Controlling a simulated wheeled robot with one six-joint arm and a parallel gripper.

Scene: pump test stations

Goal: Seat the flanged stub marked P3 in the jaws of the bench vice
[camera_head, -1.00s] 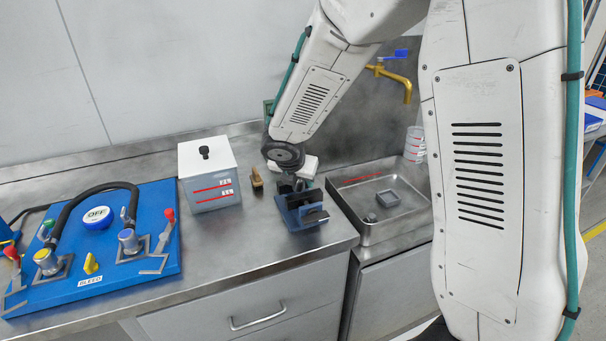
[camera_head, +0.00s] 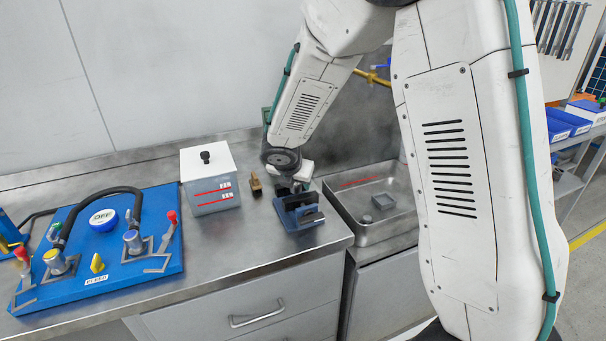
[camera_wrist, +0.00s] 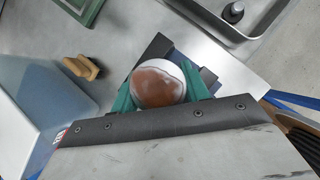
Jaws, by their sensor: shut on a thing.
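The bench vice (camera_head: 300,214), blue with dark jaws, stands near the front edge of the steel bench. My gripper (camera_head: 296,182) is low over the back of the vice, largely hidden by my wrist. In the wrist view, my gripper (camera_wrist: 160,88) has its green fingers on both sides of a round piece, the flanged stub (camera_wrist: 158,84), with a reddish-brown end and pale rim. Parts of the vice (camera_wrist: 152,52) show behind it. No P3 mark is legible. I cannot tell whether the stub touches the vice jaws.
A lidded white box (camera_head: 210,182) and a small brown block (camera_head: 256,186) stand left of the vice. A blue pump board (camera_head: 150,262) with a hose lies farther left. A steel basin (camera_head: 345,228) is close on the right. Bare bench lies in front of the box.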

